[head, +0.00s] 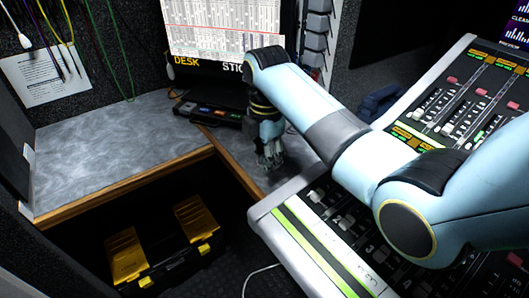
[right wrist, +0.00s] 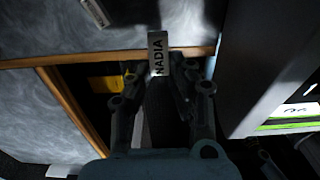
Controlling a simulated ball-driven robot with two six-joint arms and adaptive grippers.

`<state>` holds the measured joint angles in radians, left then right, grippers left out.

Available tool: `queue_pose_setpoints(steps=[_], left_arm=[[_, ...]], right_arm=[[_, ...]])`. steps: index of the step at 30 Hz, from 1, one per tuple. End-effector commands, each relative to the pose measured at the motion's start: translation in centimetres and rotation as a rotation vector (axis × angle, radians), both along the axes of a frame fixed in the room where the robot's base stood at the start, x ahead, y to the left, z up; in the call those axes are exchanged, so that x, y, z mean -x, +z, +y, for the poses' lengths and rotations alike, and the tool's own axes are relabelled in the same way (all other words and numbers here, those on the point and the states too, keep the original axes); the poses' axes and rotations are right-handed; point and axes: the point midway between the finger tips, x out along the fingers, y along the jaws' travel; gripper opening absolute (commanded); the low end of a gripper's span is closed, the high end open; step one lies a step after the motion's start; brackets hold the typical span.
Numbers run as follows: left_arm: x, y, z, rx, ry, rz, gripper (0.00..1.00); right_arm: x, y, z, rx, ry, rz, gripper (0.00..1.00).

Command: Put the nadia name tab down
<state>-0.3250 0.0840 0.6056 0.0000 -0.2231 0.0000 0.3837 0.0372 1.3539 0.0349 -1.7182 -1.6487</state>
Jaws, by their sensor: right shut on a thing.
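The nadia name tab (right wrist: 158,52) is a pale strip with dark letters reading NADIA, seen in the right wrist view. My right gripper (right wrist: 163,78) is shut on it, and the tab sticks out beyond the fingertips. In the head view my right gripper (head: 270,158) points down over the narrow grey desk part beside the mixing console. The tab cannot be made out there. In the wrist view the tab overlaps the desk's wooden edge; I cannot tell whether it touches the desk. My left gripper is not in view.
The grey desk (head: 110,150) has clear room at left. A black device (head: 208,112) stands below the monitor (head: 225,35). The mixing console (head: 305,235) is close on the right. A black and yellow toolbox (head: 160,250) is under the desk. A small pale strip (right wrist: 95,12) lies on the desk.

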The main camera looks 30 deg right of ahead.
Motion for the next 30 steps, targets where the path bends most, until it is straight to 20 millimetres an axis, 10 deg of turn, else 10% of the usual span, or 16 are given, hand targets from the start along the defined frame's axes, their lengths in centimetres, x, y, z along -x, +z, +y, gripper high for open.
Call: queue_pose_setpoints(steps=[9,26,27,30], left_arm=[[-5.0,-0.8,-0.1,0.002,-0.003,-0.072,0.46],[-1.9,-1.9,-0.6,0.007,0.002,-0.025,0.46],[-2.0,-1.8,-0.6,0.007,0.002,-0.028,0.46],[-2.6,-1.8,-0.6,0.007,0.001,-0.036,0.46]], right_arm=[[0.1,-4.3,-0.1,0.0,-0.003,0.001,0.0],[0.1,-7.6,-0.1,0.0,-0.004,0.0,0.0],[0.1,-7.6,-0.1,0.0,-0.004,-0.001,0.23],[0.1,-7.5,-0.1,0.0,-0.004,-0.001,0.36]])
